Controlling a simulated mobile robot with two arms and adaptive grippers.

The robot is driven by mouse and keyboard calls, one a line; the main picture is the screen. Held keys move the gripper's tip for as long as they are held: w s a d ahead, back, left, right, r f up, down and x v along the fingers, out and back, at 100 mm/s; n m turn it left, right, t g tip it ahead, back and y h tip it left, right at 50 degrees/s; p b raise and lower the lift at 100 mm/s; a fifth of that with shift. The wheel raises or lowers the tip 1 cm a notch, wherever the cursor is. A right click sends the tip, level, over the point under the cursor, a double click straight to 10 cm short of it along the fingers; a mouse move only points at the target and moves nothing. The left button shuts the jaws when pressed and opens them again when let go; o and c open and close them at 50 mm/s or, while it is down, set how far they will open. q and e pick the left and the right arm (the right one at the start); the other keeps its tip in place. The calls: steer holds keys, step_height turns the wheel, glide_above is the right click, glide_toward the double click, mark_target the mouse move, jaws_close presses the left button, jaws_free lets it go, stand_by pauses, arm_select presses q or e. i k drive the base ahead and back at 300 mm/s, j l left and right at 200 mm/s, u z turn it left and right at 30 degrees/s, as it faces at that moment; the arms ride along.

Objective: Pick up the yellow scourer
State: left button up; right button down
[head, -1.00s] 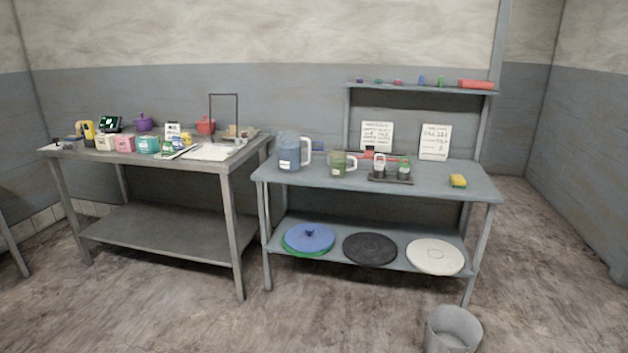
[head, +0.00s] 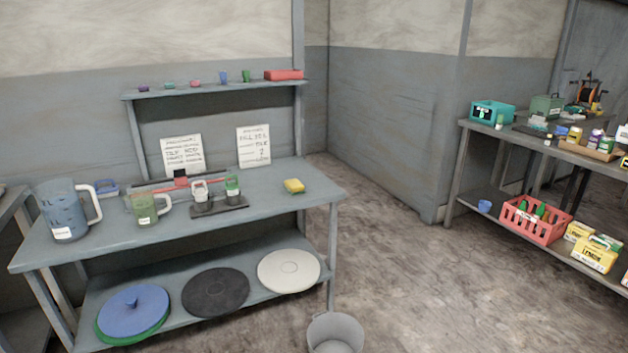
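The yellow scourer (head: 293,186) is a small yellow block lying on the right part of the grey-blue table's top (head: 270,205), near its right end. Nothing covers it. Neither of my grippers shows in the head view.
A dark tray (head: 220,210) with small containers, a green jug (head: 145,208) and a large blue jug (head: 67,212) stand left of the scourer. A grey bucket (head: 336,335) is on the floor by the table's front right. Open floor lies between it and the right shelf unit with a red crate (head: 536,220).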

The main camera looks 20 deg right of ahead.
mark_target(294, 187)
steer(key=i+j+z, duration=0.2)
steer(key=z, duration=0.2)
steer(key=i+j+z, duration=0.25)
steer(key=z, duration=0.2)
steer(key=i+j+z, duration=0.2)
steer(key=j+z, duration=0.2)
steer(key=i+j+z, duration=0.15)
steer(key=j+z, duration=0.7)
steer(key=i+l, duration=0.05)
steer(key=l, duration=0.05)
